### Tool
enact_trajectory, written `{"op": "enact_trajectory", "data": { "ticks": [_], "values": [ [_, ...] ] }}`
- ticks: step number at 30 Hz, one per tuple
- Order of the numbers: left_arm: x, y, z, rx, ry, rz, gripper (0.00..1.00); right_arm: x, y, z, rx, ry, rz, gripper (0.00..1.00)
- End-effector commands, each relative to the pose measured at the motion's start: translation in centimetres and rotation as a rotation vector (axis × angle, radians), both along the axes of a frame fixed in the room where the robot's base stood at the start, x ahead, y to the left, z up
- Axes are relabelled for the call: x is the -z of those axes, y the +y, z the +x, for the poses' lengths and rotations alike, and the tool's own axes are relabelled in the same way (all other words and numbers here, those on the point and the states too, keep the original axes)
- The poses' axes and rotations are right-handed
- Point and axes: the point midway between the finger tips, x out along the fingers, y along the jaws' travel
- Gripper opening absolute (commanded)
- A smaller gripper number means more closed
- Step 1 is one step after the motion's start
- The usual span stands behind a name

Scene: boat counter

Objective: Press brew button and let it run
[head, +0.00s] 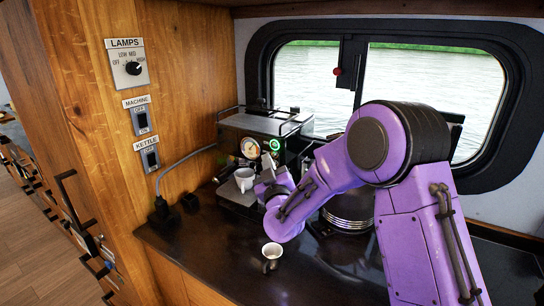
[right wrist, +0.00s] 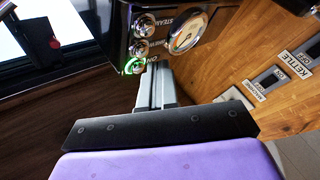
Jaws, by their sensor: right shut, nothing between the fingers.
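The coffee machine (head: 262,124) stands against the wood wall below the window, with a round gauge (head: 250,147) and a green-lit ring (head: 274,144) on its front. In the right wrist view its panel has a button labelled STEAM (right wrist: 145,24), a middle button (right wrist: 140,47) with an unclear label, and a green-ringed button (right wrist: 133,66) beside the word ON. My right gripper (right wrist: 155,72) is shut and empty, its tips close to the lower buttons; I cannot tell whether they touch. A white cup (head: 244,179) stands at the machine's front. My left gripper is out of view.
A dark round stacked object (head: 349,211) is partly behind my right arm. The wall carries a lamps dial (head: 132,68), a machine switch (head: 141,120) and a kettle switch (head: 151,158).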

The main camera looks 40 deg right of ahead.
Motion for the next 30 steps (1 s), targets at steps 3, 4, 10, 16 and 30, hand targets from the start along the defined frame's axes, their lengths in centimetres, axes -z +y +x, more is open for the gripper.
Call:
{"op": "enact_trajectory", "data": {
  "ticks": [3, 4, 10, 16, 30],
  "values": [
    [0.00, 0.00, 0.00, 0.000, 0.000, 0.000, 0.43, 0.00, 0.00, 0.00, 0.000, 0.000, 0.000, 0.00],
    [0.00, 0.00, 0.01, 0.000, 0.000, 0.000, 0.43, 0.00, 0.00, 0.00, 0.000, 0.000, 0.000, 0.00],
    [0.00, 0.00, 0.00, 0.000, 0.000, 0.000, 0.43, 0.00, 0.00, 0.00, 0.000, 0.000, 0.000, 0.00],
    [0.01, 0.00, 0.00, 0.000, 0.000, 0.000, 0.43, 0.01, -0.08, 0.03, 0.000, 0.000, 0.000, 0.00],
    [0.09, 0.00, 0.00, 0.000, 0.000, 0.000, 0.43, -0.02, -0.80, 0.32, 0.000, 0.000, 0.000, 0.00]
  ]
}}
